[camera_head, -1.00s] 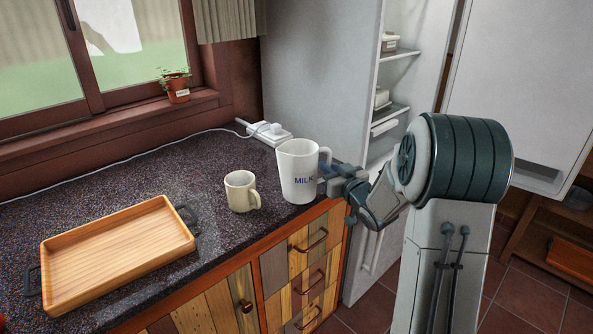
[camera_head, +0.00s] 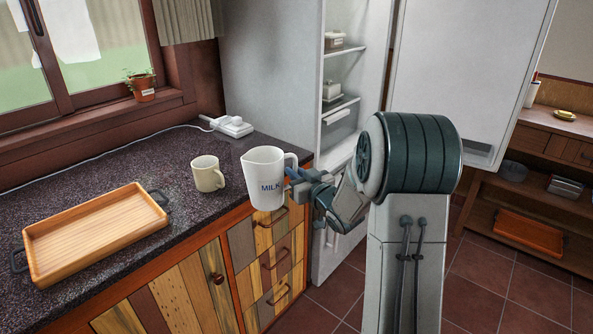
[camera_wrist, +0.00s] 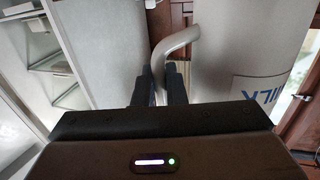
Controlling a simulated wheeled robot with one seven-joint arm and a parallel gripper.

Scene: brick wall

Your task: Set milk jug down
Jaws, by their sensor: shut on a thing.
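The white milk jug (camera_head: 264,180), lettered "MILK" in blue, is upright in the head view, at the front edge of the dark counter (camera_head: 120,170). Its lower part shows in front of the drawer fronts. My gripper (camera_head: 292,176) is at its right side, shut on the handle. In the wrist view the jug (camera_wrist: 265,50) fills the right side, and its handle (camera_wrist: 176,42) runs down between the two fingers (camera_wrist: 158,88). The jug's underside is hidden.
A cream mug (camera_head: 207,174) stands on the counter left of the jug. A wooden tray (camera_head: 95,232) lies farther left. A power strip (camera_head: 228,125) is behind. The open fridge (camera_head: 340,110) stands to the right. Dark counter shows between mug and tray.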

